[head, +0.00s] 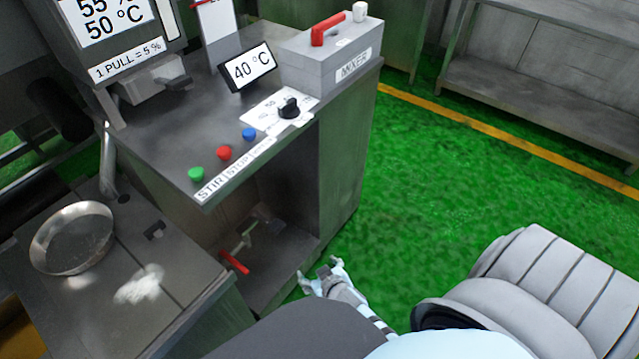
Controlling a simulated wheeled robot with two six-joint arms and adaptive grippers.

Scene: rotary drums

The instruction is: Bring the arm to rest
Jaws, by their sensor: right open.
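My right gripper (322,277) is low in the middle of the head view, beside the front lower corner of the metal cabinet. Its fingers are spread apart and nothing shows between them. My right arm comes up to it from the bottom edge, partly hidden by my own body. My left gripper does not show.
The cabinet top (165,130) carries green (196,174), red (224,153) and blue (249,134) buttons, a black knob (289,108), a 40 °C display (248,68) and a mixer box (335,62). A round pan (72,238) sits left. Green floor (440,180) is clear at right.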

